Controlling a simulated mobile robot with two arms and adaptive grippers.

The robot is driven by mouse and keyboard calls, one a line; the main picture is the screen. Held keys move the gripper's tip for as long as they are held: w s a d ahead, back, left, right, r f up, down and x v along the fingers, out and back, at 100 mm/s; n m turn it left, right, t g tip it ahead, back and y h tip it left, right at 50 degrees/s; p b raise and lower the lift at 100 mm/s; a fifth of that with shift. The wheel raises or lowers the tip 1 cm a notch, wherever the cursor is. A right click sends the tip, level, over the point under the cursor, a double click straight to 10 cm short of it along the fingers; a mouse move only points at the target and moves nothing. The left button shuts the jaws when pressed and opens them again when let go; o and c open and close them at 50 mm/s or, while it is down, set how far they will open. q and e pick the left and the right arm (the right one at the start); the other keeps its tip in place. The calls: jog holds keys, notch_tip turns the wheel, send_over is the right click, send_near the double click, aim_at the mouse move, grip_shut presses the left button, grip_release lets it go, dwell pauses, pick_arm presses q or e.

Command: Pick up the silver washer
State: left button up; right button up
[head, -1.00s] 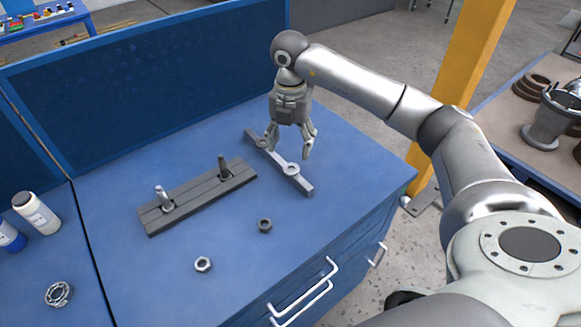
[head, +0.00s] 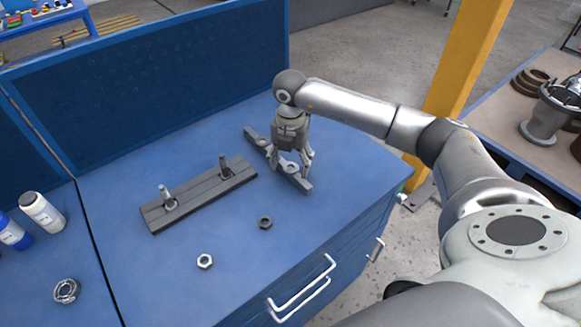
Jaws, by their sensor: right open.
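A silver washer (head: 291,167) lies on the near right part of a narrow grey bar (head: 302,183) on the blue bench. A second, darker washer (head: 262,142) lies near the bar's far left end. My right gripper (head: 291,170) points down over the silver washer, open, with its fingers on either side of the bar. The fingers partly hide the washer, and I cannot tell whether they touch it. My left gripper is not in view.
A dark grey block (head: 200,196) with a silver bolt (head: 167,196) and a dark bolt (head: 224,167) stands left of the bar. A silver nut (head: 205,261) and a dark nut (head: 265,222) lie in front. Bottles (head: 41,212) and a bearing (head: 66,291) are at left.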

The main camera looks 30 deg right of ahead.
jog(key=shift+f, duration=0.25)
jog(key=shift+c, duration=0.5)
jog(key=shift+s, duration=0.1)
jog(key=c, duration=1)
jog(key=shift+c, duration=0.2)
